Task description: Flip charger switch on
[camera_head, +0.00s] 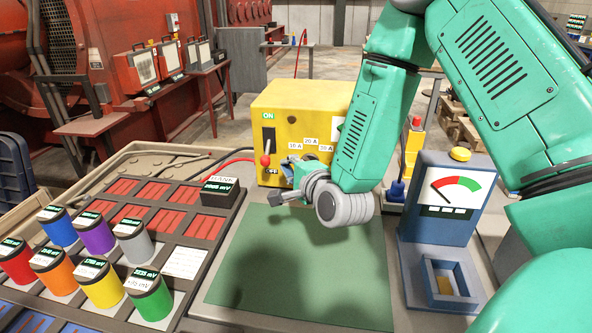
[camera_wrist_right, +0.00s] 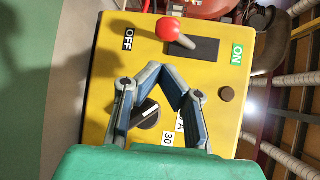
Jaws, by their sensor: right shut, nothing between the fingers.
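The yellow charger box (camera_head: 285,99) stands at the back of the bench. Its red-balled switch lever (camera_head: 265,160) is down by the OFF label (camera_head: 270,172), away from the green ON label (camera_head: 268,115). In the wrist view the red ball (camera_wrist_right: 168,29) leans toward the OFF end of the dark slot. My right gripper (camera_wrist_right: 162,73) is shut and empty in front of the box face, its tips close to the lever but apart from the ball in the picture. A black dial knob (camera_wrist_right: 147,113) shows between its fingers. My left gripper is out of view.
A green mat (camera_head: 300,270) lies clear below my right arm. A blue gauge stand (camera_head: 437,205) is to its right. A rack (camera_head: 110,205) with several coloured cylinders is at left. A red cable (camera_head: 232,163) runs to the box's left side.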

